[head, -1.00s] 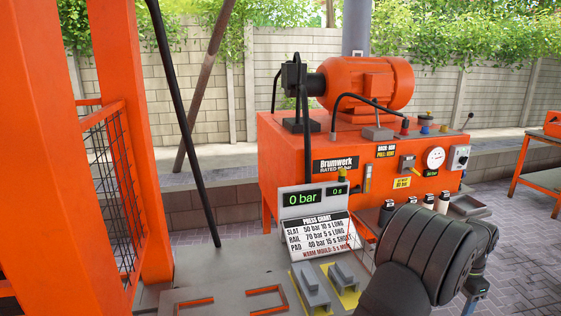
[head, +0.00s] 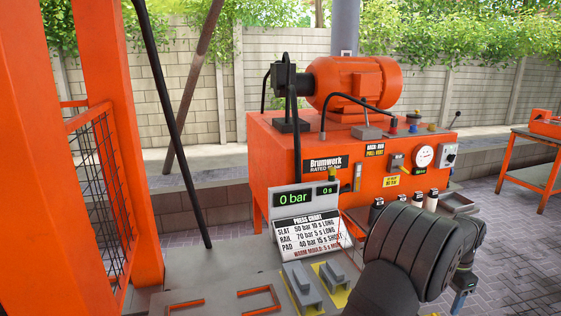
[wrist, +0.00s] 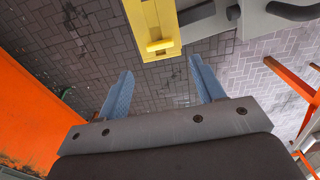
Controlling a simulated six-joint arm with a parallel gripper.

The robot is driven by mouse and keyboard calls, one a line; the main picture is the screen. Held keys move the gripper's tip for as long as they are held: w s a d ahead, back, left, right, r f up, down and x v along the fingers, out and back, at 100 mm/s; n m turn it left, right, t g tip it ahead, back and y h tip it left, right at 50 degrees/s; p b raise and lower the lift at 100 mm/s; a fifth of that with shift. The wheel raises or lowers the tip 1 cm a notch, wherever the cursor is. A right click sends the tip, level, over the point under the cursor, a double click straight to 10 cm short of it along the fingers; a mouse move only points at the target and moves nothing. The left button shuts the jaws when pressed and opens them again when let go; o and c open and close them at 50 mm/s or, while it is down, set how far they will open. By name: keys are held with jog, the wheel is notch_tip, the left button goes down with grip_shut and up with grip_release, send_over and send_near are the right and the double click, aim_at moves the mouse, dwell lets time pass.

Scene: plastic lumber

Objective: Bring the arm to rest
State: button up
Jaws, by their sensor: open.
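My gripper (wrist: 163,92) shows in the wrist view with its two blue fingers spread apart. It is open, with nothing between the fingers and brick paving visible beyond them. In the head view my dark arm fills the lower right in front of the orange press unit (head: 275,165). The fingers cannot be made out clearly in the head view.
A display (head: 293,198) reading 0 bar and 0 s stands above a press chart (head: 308,235). Grey moulds on yellow bases (head: 333,294) sit on the bench beside my arm. An orange frame (head: 125,150) rises at left. An orange-legged table (head: 530,170) stands at far right.

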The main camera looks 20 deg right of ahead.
notch_tip(320, 180, down, 7)
jog(key=shift+f, duration=0.35)
jog(key=n, duration=0.4)
notch_tip(320, 180, up, 18)
notch_tip(320, 180, down, 7)
jog(key=m, duration=0.5)
jog(key=shift+f, duration=0.2)
jog(key=shift+o, duration=0.2)
jog(key=shift+d, duration=0.1)
